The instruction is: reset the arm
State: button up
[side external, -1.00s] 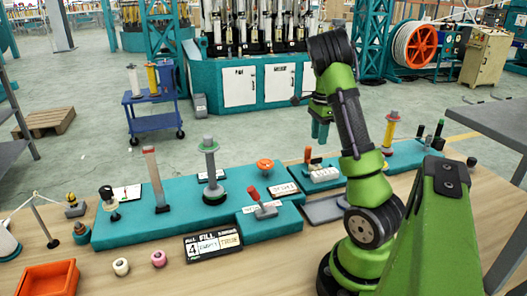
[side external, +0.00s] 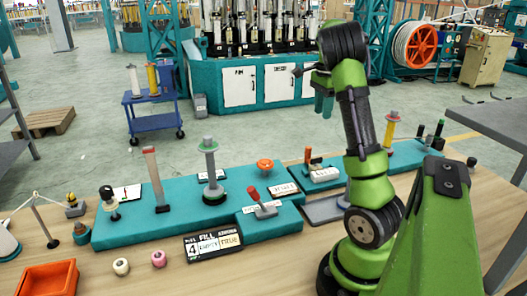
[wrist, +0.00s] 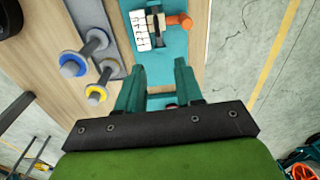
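My gripper (side external: 323,105) hangs in the air above the right part of the bench, well clear of everything on it. Its fingers point down. In the wrist view my gripper (wrist: 158,68) shows two teal fingers spread apart with nothing held between them. The green arm stands bent and upright at the right of the side view.
The long teal base (side external: 130,228) carries a grey spindle (side external: 209,170), a red-topped post (side external: 155,178) and a red-handled lever (side external: 262,203). A smaller teal base carries a white block (side external: 322,173). An orange tray (side external: 47,278) sits front left. Air around my gripper is free.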

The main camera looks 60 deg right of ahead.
jog(key=w+a+n+t+y, duration=0.15)
jog(key=w+a+n, duration=0.25)
jog(key=a+n, duration=0.55)
jog(key=w+a+n+t+h, duration=0.1)
jog(key=w+a+n+t, duration=0.25)
jog(key=a, duration=1.05)
jog(key=s+a+n+t+y, duration=0.1)
jog(key=a+n, duration=0.3)
jog(key=a, duration=0.5)
jog(key=s+a+r+n+t+y, duration=0.1)
jog(key=s+a+n, duration=0.3)
jog(key=a, duration=0.5)
jog(key=shift+r+n, duration=0.2)
jog(key=shift+n, duration=0.5)
